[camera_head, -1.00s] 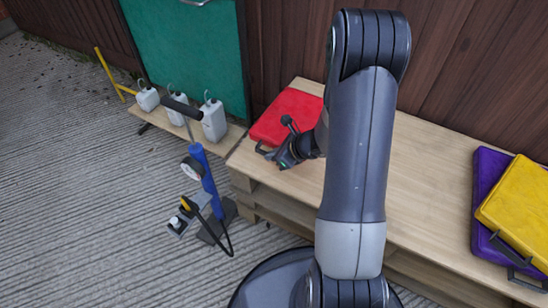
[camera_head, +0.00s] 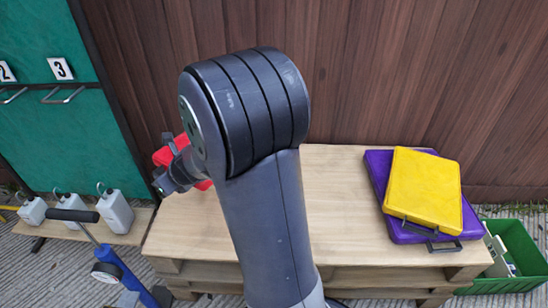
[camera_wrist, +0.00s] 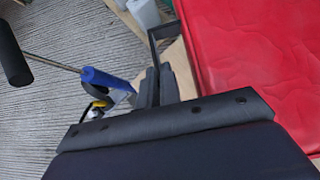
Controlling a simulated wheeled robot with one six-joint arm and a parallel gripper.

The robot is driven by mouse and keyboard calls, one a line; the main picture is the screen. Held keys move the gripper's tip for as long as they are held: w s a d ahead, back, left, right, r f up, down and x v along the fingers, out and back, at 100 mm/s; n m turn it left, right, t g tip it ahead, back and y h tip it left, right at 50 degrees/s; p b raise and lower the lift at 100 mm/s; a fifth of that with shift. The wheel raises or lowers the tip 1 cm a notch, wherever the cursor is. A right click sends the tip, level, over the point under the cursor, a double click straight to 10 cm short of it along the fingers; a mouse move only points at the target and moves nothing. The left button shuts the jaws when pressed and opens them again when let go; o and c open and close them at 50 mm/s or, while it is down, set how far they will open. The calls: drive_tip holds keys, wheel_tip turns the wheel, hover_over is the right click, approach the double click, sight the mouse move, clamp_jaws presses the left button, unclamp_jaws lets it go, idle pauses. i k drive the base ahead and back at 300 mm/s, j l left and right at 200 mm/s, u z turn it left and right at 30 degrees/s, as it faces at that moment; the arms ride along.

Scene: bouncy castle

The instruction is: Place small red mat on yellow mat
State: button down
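The small red mat (camera_head: 163,156) is at the left end of the wooden table in the head view, mostly hidden behind my arm. In the wrist view the red mat (camera_wrist: 265,65) fills the right side, with its black handle (camera_wrist: 165,28) at its left edge. My gripper (camera_head: 163,180) is at the handle side of the mat. In the wrist view its fingers (camera_wrist: 158,84) are close together on the handle. The yellow mat (camera_head: 424,185) lies on top of a purple mat (camera_head: 465,222) at the right end of the table, handle toward the front.
The wooden table (camera_head: 335,205) is bare between the red mat and the stacked mats. A wooden wall (camera_head: 400,70) stands behind it. A green crate (camera_head: 522,255) is at the right. White canisters (camera_head: 115,212) and a blue pump (camera_head: 122,275) stand at the left.

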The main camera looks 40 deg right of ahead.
sight(422, 184)
drive_tip(key=z, duration=0.45)
drive_tip(key=l+z, duration=0.1)
drive_tip(key=z, duration=0.75)
drive_tip(key=l+z, duration=0.15)
drive_tip(key=z, duration=0.75)
drive_tip(key=l+z, duration=0.1)
drive_tip(key=z, duration=0.75)
